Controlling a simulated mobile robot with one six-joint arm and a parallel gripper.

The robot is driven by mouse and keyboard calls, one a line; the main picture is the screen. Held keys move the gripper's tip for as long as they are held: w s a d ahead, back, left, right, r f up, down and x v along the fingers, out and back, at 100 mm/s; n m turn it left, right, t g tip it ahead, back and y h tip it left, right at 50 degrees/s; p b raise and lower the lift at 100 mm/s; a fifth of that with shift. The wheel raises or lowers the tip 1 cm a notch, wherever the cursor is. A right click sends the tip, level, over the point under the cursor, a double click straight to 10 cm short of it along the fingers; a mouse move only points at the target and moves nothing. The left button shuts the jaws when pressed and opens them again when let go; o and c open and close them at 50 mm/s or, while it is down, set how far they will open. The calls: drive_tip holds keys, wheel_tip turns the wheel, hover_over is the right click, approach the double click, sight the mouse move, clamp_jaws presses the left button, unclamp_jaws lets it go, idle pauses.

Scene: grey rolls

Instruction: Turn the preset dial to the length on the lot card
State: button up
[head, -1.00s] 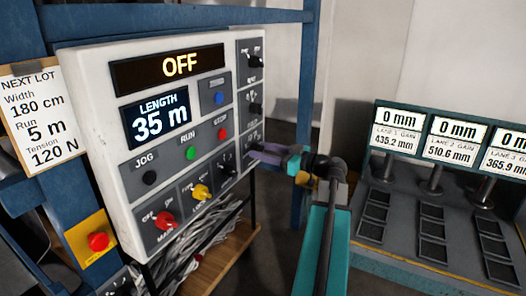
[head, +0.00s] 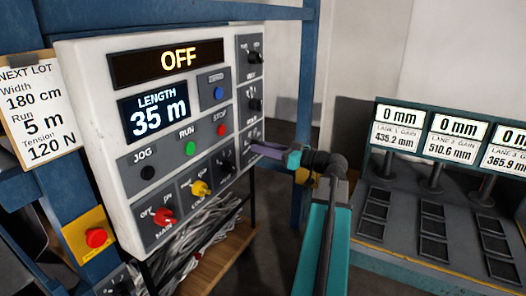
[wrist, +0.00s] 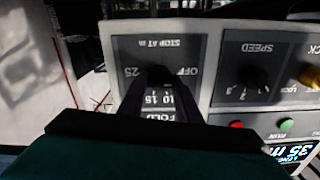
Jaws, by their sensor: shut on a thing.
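The lot card (head: 36,112) on the clipboard at the left reads Width 180 cm, Run 5 m, Tension 120 N. The length display (head: 153,108) on the white control panel reads 35 m. My gripper (head: 254,148) is at the lowest dial of the panel's right-hand column and mostly hides it. In the wrist view, upside down, my gripper (wrist: 153,82) is shut on the knob of the dial plate (wrist: 190,55) marked "STOP AT m". OFF, 25, 15 and 10 show around it.
The panel's top display (head: 165,63) reads OFF. Close by are the speed dial (wrist: 255,75), a green button (head: 190,148), a red button (head: 221,130) and the red main switch (head: 164,215). A rack (head: 440,165) with gain displays stands at the right.

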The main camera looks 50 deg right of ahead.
drive_tip(key=shift+m+b, duration=0.85)
drive_tip(key=shift+m, duration=2.25)
drive_tip(key=o, duration=1.1)
drive_tip(key=shift+c, duration=0.2)
drive_tip(key=shift+s, duration=0.1)
drive_tip(key=b+v, duration=0.3)
drive_tip(key=v, duration=1)
drive_tip(key=shift+s, duration=0.35)
